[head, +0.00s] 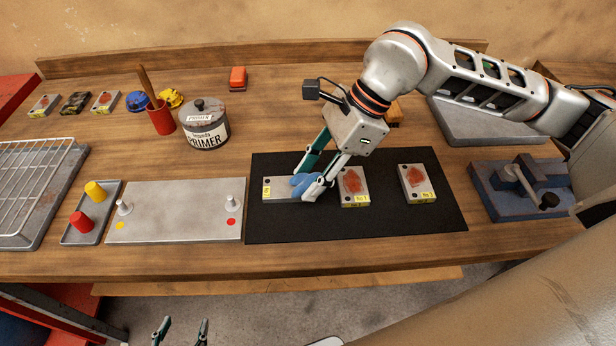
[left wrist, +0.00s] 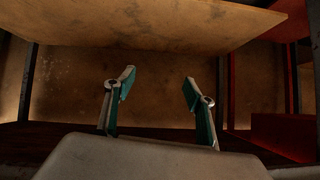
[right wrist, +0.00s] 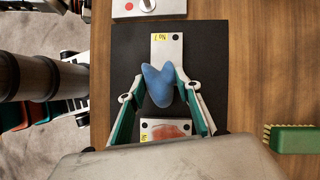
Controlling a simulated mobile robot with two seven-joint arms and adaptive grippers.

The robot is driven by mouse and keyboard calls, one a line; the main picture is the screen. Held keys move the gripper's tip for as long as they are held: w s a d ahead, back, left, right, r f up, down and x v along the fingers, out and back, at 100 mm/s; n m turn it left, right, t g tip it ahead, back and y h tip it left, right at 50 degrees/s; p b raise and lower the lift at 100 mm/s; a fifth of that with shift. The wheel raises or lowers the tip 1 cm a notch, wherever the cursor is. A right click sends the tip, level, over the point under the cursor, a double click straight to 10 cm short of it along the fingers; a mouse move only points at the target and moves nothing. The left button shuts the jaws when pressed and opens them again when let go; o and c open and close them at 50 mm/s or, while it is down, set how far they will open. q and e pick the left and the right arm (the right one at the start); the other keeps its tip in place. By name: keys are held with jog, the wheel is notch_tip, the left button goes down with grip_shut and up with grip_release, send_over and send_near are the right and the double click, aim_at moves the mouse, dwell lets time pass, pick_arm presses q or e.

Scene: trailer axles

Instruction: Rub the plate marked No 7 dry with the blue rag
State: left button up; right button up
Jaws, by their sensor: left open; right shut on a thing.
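My right gripper (head: 309,190) is shut on the blue rag (head: 303,184), which is bunched between its fingertips. The rag (right wrist: 164,82) lies over one end of a small grey plate (head: 279,196) at the left of the black mat (head: 300,230). This plate's yellow label looks like No 7, turned, in the right wrist view (right wrist: 168,54). The part of the plate under the rag is hidden. Two other plates, a middle one (head: 353,183) and a right one (head: 416,180), bear reddish-brown patches. My left gripper (head: 180,332) is open and empty, low in front of the table.
A grey board (head: 175,212) with two pegs and a small tray (head: 92,222) with a yellow and a red piece are left of the mat. A primer tin (head: 205,125) and red cup (head: 161,118) stand behind. A blue vise (head: 525,188) is at right.

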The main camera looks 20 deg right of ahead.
notch_tip(320, 180, up, 3)
jog(key=shift+d+r+p, duration=0.1)
jog(key=shift+p, duration=0.6)
jog(key=shift+r, duration=0.35)
jog(key=shift+r+p, duration=0.55)
jog(key=shift+r, duration=0.2)
notch_tip(320, 180, up, 2)
jog(key=shift+r+p, duration=0.1)
jog(key=shift+p, duration=0.45)
jog(key=shift+r, duration=0.2)
